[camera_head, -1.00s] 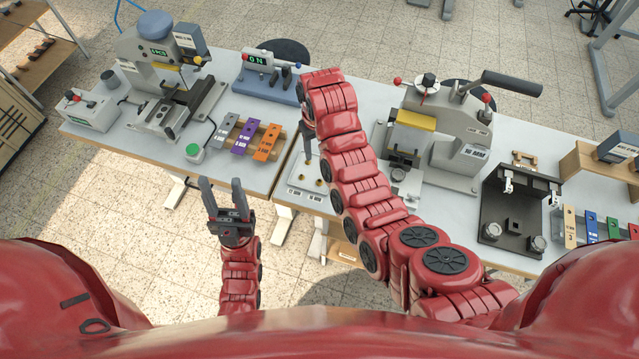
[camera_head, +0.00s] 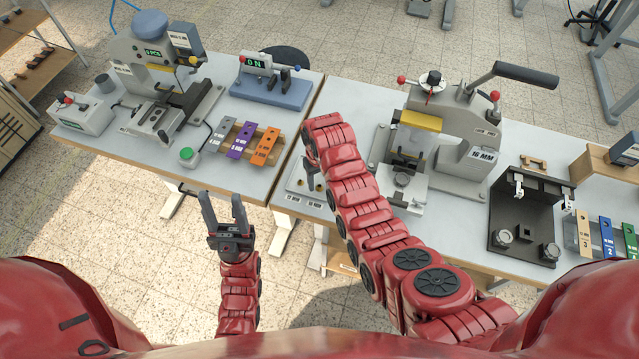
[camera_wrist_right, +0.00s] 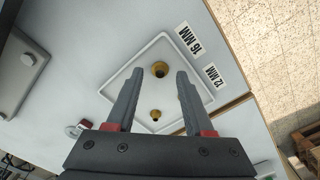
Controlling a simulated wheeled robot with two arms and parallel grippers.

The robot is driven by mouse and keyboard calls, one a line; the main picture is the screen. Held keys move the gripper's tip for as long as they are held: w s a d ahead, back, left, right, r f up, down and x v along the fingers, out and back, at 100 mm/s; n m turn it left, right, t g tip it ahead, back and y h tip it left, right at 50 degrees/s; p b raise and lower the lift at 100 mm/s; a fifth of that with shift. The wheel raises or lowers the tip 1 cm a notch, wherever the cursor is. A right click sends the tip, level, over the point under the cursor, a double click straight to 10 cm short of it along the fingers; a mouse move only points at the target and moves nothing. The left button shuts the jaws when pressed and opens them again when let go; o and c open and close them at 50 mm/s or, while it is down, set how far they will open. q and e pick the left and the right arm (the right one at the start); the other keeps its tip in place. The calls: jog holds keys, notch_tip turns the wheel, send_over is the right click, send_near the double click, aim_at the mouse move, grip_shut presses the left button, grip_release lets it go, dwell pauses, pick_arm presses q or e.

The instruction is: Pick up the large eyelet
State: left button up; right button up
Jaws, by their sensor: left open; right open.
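The large eyelet (camera_wrist_right: 160,69) is a brass ring with a dark hole, standing on a shallow white tray (camera_wrist_right: 196,77) near the "16 MM" label. A smaller brass eyelet (camera_wrist_right: 155,114) is on the same tray, nearer my wrist in the right wrist view. My right gripper (camera_wrist_right: 159,72) is open and empty above the tray. The large eyelet shows between its fingertips, with a gap on each side. In the head view my right arm partly hides the tray (camera_head: 293,184). My left gripper (camera_head: 223,194) is open and empty, in front of the table edge.
An eyelet press (camera_head: 480,130) marked "16 MM" stands right of my right arm. A black fixture (camera_head: 525,215) is further right. Left are another press (camera_head: 150,75), a blue-grey "ON" device (camera_head: 270,90) and coloured plates (camera_head: 240,142). The floor around my left gripper is clear.

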jog(key=shift+f, duration=0.55)
jog(key=shift+c, duration=0.3)
grip_shut()
